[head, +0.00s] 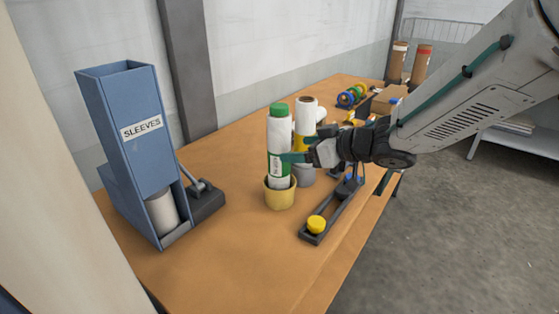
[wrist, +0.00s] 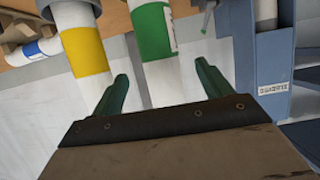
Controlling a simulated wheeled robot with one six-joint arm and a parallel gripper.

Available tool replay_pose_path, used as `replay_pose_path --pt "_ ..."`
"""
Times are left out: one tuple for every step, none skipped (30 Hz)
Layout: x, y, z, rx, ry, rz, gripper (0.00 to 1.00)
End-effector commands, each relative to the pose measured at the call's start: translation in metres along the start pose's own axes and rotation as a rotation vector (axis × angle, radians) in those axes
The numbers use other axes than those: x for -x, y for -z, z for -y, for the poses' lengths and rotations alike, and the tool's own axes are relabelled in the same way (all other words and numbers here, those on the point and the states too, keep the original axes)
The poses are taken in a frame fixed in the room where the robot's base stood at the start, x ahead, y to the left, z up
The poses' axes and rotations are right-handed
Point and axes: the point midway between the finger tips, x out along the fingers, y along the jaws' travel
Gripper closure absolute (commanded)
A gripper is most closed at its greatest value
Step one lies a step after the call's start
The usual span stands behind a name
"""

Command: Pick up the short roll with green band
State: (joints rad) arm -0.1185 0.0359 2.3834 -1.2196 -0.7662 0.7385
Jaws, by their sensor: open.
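The roll with a green band (head: 281,131) is white with a green top and stands upright in a tan cup (head: 280,198). In the wrist view the green-banded roll (wrist: 152,33) lies between my two green fingers. My gripper (head: 288,158) is at the roll's middle height, coming from the right. In the wrist view my gripper (wrist: 163,84) is open, with a gap on both sides of the roll. A white roll with a yellow band (head: 305,115) stands just behind and right, in a grey cup; it also shows in the wrist view (wrist: 83,48).
A blue dispenser marked SLEEVES (head: 118,150) stands at the left of the wooden table (head: 230,255). A dark bar with a yellow knob (head: 316,223) lies in front right of the cup. A blue-banded roll (wrist: 40,50) shows at the left in the wrist view. Coloured rings (head: 350,97) lie farther back.

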Motion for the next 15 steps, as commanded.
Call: replay_pose_path --pt "-0.007 0.000 0.001 -0.002 0.004 0.000 0.22" --pt "-0.010 0.000 0.001 -0.002 0.004 0.000 0.22" --pt "-0.015 0.000 0.001 -0.001 0.004 0.000 0.22" --pt "-0.018 0.000 0.001 0.000 0.002 0.000 0.22" --pt "-0.021 0.001 0.000 0.000 0.001 0.000 0.22" --pt "-0.025 0.001 0.001 0.000 0.001 0.001 0.22" --pt "-0.029 0.002 0.001 0.000 0.001 0.001 0.22" --pt "-0.034 0.003 0.001 -0.001 0.001 0.001 0.22" --pt "-0.040 0.004 0.001 0.000 0.001 0.000 0.22" --pt "-0.045 0.005 0.001 0.001 0.002 0.000 0.22" --pt "-0.050 0.005 0.001 0.000 0.002 0.001 0.22" --pt "-0.056 0.006 0.001 0.000 0.001 0.001 0.22" --pt "-0.059 0.006 0.000 0.000 0.000 0.001 0.22" --pt "-0.063 0.006 0.000 -0.001 0.000 0.001 0.22" --pt "-0.066 0.006 0.000 -0.001 -0.001 0.001 0.22"
